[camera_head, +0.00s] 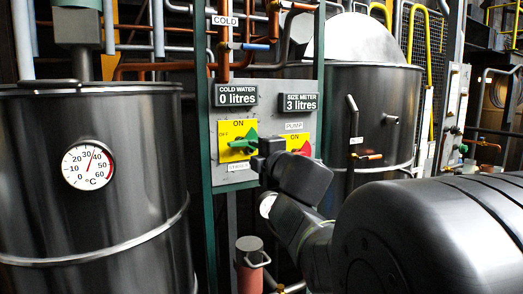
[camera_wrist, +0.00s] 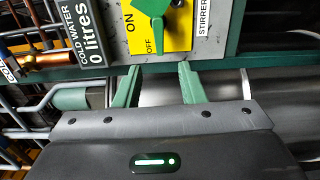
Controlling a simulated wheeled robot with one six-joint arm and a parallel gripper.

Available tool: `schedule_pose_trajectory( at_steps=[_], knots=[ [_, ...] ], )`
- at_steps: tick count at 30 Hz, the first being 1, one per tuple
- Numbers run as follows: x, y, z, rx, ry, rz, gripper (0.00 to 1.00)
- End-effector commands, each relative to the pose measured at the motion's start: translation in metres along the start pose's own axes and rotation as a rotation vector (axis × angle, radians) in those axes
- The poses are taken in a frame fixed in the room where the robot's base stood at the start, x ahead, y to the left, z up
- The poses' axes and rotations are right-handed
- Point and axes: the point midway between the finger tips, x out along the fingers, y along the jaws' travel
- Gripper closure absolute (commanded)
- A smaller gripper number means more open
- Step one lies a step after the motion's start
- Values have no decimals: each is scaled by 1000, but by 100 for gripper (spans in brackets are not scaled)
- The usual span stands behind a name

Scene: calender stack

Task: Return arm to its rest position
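My gripper (camera_wrist: 160,72) has two green fingers that stand apart with nothing held between them. In the wrist view the fingers lie just below the control panel's green lower frame, with a pale metal surface behind the gap. In the head view my dark arm reaches in from the lower right, and its end (camera_head: 268,150) is in front of the panel between the two switches. The red switch (camera_head: 302,148) is partly hidden by my arm.
The control panel (camera_head: 268,97) reads 0 litres cold water and 3 litres size meter. A dark drum with a dial thermometer (camera_head: 88,165) stands left; another tank (camera_head: 385,85) stands behind right. A red-brown cylinder (camera_head: 249,277) is below the panel. Pipes (camera_head: 172,47) run above.

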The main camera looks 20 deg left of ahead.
Motion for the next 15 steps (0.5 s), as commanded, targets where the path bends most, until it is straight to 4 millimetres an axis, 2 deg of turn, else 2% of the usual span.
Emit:
schedule_pose_trajectory(
  at_steps=[4,15],
  knots=[
    [-6,0,0,0,0,0,64],
    [-3,-1,0,0,1,0,64]
  ],
)
